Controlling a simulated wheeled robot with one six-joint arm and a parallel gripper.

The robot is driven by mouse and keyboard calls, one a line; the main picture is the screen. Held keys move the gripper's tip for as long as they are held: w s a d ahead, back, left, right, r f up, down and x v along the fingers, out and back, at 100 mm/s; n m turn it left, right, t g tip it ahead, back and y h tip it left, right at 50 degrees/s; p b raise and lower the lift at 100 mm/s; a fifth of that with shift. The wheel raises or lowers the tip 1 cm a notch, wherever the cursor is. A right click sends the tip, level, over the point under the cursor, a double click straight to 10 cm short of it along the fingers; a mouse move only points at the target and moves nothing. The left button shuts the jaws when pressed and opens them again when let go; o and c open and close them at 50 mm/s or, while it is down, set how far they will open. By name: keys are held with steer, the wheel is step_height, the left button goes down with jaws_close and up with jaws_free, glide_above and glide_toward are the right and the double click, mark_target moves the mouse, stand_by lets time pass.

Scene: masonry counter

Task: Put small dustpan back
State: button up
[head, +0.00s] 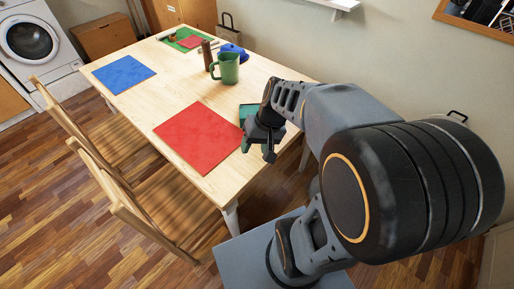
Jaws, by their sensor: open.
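My gripper (258,151) hangs over the near right edge of the wooden table, fingers pointing down. It is open, and nothing shows between its fingers. A teal flat thing (246,109) lies on the table just behind my gripper and is mostly hidden by it; I cannot tell whether it is the small dustpan. A blue object (236,49) sits at the far end behind a green mug (228,69), partly hidden by it. It is too small to tell whether that is the dustpan.
The table (160,108) carries a red mat (201,137), a blue mat (123,74) and a green mat (183,45) with small items. A brown bottle (207,55) stands beside the mug. Wooden chairs (150,200) line the left side. Table space between the mats is free.

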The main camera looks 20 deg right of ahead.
steer(key=shift+s+a+r+n+t+h, duration=0.25)
steer(key=shift+s+r+n+t+h, duration=0.15)
steer(key=shift+s+r+h, duration=0.15)
steer(key=shift+s+a+r+n+t+h, duration=0.2)
steer(key=shift+s+r+n+t+h, duration=0.25)
steer(key=shift+s+h, duration=0.2)
steer(key=shift+s+a+r+n+t+h, duration=0.25)
steer(key=shift+s+r+n+t+h, duration=0.1)
steer(key=shift+s+r+h, duration=0.25)
